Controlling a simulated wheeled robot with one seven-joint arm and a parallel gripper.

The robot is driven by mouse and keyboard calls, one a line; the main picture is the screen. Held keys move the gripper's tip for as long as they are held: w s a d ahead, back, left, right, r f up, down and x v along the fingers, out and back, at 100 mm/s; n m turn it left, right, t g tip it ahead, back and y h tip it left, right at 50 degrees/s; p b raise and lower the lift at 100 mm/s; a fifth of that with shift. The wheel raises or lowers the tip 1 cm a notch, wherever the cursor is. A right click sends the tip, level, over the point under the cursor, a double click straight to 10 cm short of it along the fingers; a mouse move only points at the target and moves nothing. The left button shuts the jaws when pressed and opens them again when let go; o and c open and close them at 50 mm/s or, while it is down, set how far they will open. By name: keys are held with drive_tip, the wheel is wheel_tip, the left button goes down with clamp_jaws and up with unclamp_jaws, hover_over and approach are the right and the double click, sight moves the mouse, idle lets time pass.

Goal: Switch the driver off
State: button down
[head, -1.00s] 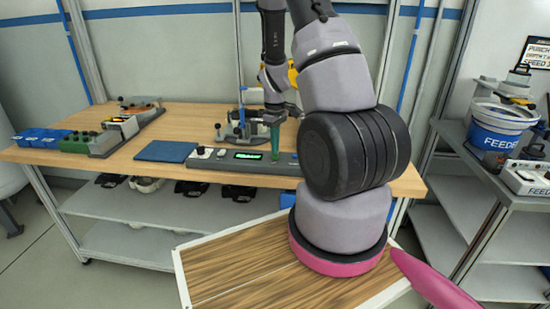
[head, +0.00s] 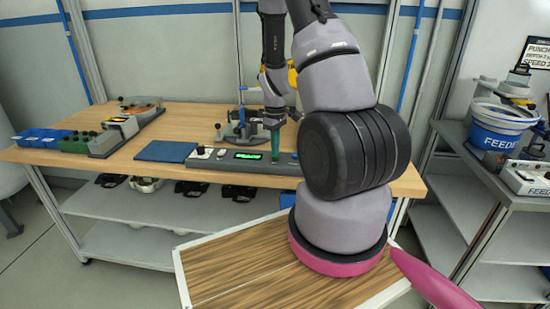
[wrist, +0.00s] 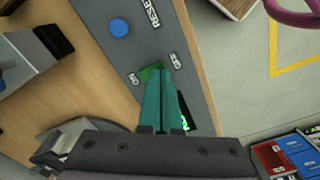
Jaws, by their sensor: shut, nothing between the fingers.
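The driver (head: 215,165) is a long grey console with a lit green display (head: 248,155), lying along the front of the wooden bench. My gripper (head: 275,158) has teal fingers, closed together and empty, pointing down at the right part of the console's top. In the wrist view my gripper's fingertips (wrist: 158,72) are over or against a small green switch (wrist: 150,73) and hide part of it. The fingers also cover part of the display.
A blue mat (head: 165,151) lies left of the console. A clamp-like fixture (head: 238,130) stands behind it. A feeder bowl (head: 498,127) stands on the right cart.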

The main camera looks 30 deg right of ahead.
drive_tip(key=shift+f, duration=0.3)
drive_tip(key=shift+r, duration=3.5)
drive_tip(key=s+a+r+m+t+y, duration=0.1)
drive_tip(key=s+a+r+m+t, duration=0.2)
drive_tip(key=r, duration=0.7)
drive_tip(key=s+a+r+m, duration=0.2)
drive_tip(key=a+r, duration=0.2)
drive_tip(key=r, duration=0.6)
drive_tip(key=s+a+r+m+t+y, duration=0.1)
drive_tip(key=s+a+r+m+t, duration=0.3)
drive_tip(key=s+r, duration=0.7)
drive_tip(key=s+a, duration=0.2)
drive_tip(key=s, duration=0.1)
drive_tip(key=shift+s+a+r, duration=0.2)
drive_tip(key=shift+s+r, duration=0.15)
drive_tip(key=shift+r, duration=0.05)
